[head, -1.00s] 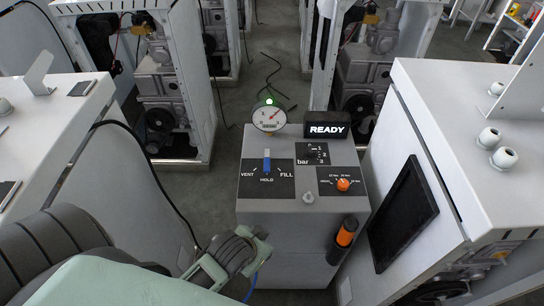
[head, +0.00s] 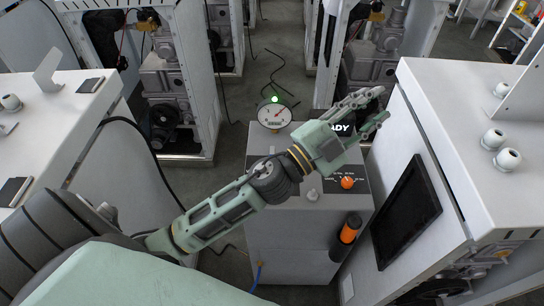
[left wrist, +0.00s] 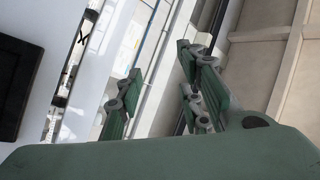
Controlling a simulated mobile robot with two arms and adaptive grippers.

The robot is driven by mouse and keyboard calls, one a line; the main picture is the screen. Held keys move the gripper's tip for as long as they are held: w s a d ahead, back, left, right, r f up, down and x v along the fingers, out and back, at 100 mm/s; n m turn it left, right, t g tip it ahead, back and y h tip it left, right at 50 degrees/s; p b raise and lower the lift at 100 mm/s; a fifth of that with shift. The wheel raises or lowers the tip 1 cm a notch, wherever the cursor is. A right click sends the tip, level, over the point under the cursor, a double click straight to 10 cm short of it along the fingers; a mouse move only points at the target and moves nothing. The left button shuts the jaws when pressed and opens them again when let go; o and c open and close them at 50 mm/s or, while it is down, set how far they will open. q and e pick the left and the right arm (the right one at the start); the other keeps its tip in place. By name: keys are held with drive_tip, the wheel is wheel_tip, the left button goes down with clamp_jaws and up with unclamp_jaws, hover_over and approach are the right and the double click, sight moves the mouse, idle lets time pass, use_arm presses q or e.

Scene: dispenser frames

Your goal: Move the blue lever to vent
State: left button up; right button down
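The dispenser (head: 295,241) is a grey box standing in the middle of the head view. Its blue lever and the VENT, HOLD and FILL plate are hidden behind my left arm. The round gauge (head: 274,115), with a green light above it, shows at the back of the box. My left gripper (head: 380,105) reaches across the box top, beyond the lever's side, at the right by the partly covered READY display (head: 343,129). Its fingers are apart with nothing between them, also in the left wrist view (left wrist: 160,75). My right gripper is not in view.
An orange knob (head: 347,182) and a small grey knob (head: 312,195) show on the box top. A white cabinet with a black screen (head: 405,214) stands close at the right. Another white cabinet is at the left.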

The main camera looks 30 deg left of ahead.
use_arm(q)
drive_tip(key=s+d+m+g+h, duration=0.2)
drive_tip(key=d+m+g+h, duration=0.45)
drive_tip(key=m, duration=0.25)
drive_tip(key=m+g+y, duration=0.6)
drive_tip(key=g+y, duration=0.7)
drive_tip(key=y, duration=0.3)
approach(271, 154)
drive_tip(key=s+d, duration=0.2)
drive_tip(key=shift+s+d+f, duration=0.1)
drive_tip(key=shift+d, duration=0.15)
drive_tip(key=shift+a+f+y, duration=0.15)
drive_tip(key=shift+a+y, duration=0.05)
drive_tip(key=shift+y, duration=0.05)
wheel_tip(271, 154, down, 6)
drive_tip(key=shift+s+f+p, duration=0.1)
drive_tip(key=shift+p, duration=0.9)
drive_tip(key=shift+d+f, duration=0.1)
drive_tip(key=shift+f, duration=0.5)
